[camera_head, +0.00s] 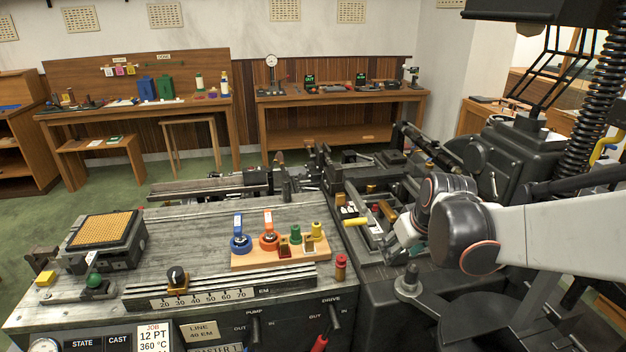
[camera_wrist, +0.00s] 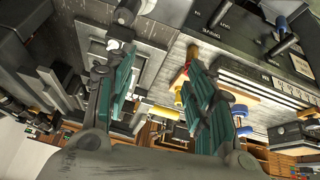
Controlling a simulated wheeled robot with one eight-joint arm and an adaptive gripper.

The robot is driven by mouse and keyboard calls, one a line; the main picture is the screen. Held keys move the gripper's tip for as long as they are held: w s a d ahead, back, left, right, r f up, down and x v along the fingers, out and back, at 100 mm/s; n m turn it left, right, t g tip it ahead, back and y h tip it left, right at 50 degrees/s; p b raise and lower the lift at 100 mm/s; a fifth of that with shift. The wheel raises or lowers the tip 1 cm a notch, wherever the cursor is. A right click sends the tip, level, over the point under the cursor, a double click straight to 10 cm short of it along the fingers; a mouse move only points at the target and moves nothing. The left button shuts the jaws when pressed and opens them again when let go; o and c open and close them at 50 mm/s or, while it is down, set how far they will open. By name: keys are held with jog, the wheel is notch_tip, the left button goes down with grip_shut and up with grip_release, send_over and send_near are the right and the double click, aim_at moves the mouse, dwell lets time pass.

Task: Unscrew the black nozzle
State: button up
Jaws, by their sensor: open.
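I cannot surely pick out a black nozzle in either view; the casting machine (camera_head: 385,190) is full of dark parts. My gripper (camera_head: 400,252) is over the machine's near channel, at the end of the arm reaching in from the right. In the wrist view my gripper (camera_wrist: 160,75) has its two teal-padded fingers wide apart, with nothing held between them. A dark grey post with a round top (camera_head: 408,282) stands just below and in front of my gripper.
A wooden board (camera_head: 242,263) on the bench carries blue and orange rings and green and yellow pieces. A red and brass piece (camera_head: 340,268) stands at the bench's right edge. A yellow bar (camera_head: 355,221) lies left of my gripper.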

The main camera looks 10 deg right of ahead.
jog(key=m+g+p, duration=0.1)
jog(key=p, duration=0.2)
send_near(414, 269)
notch_tip(414, 269, up, 3)
jog(key=b+x, duration=0.1)
jog(key=x, duration=0.3)
jog(key=b+x, duration=0.1)
jog(key=x, duration=0.4)
jog(key=s+b+x, duration=0.1)
jog(key=b+x, duration=0.1)
jog(key=x, duration=0.2)
jog(key=shift+w+a+f, duration=0.1)
jog(key=shift+f, duration=0.45)
grip_shut()
jog(key=shift+c, duration=1.7)
grip_release()
